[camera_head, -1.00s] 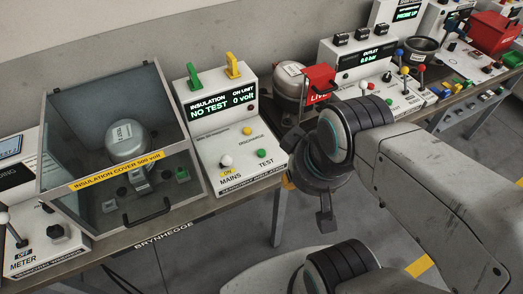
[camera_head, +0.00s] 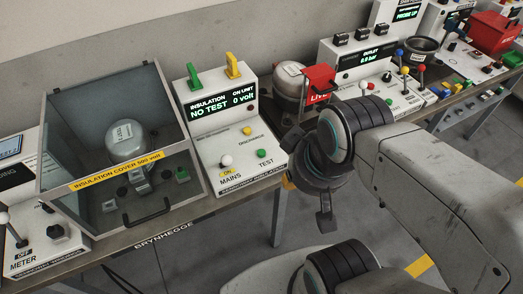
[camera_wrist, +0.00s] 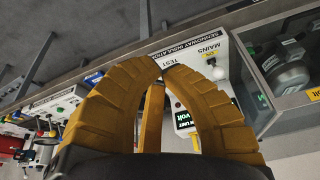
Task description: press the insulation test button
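The insulation test unit (camera_head: 212,178) is a white sloped box on the bench. Its green button (camera_head: 262,154) sits above the TEST label. A yellow button (camera_head: 247,131) is by DISCHARGE, and a white knob (camera_head: 226,161) is above MAINS, marked ON. The display (camera_head: 222,106) reads NO TEST and 0 volt. My gripper (camera_wrist: 159,62) shows yellow fingers with tips together and nothing visible between them. The tips are beside the TEST label in the wrist view; the green button is hidden there. In the head view, a bit of yellow fingertip shows off the unit's front right corner.
A clear-sided insulation cover (camera_head: 118,170) stands closed over a compressor (camera_head: 126,140) at left. A red LIVE box (camera_head: 319,84) and another compressor (camera_head: 288,80) stand right of the unit. Colored levers and panels continue farther right. Floor is open in front of the bench.

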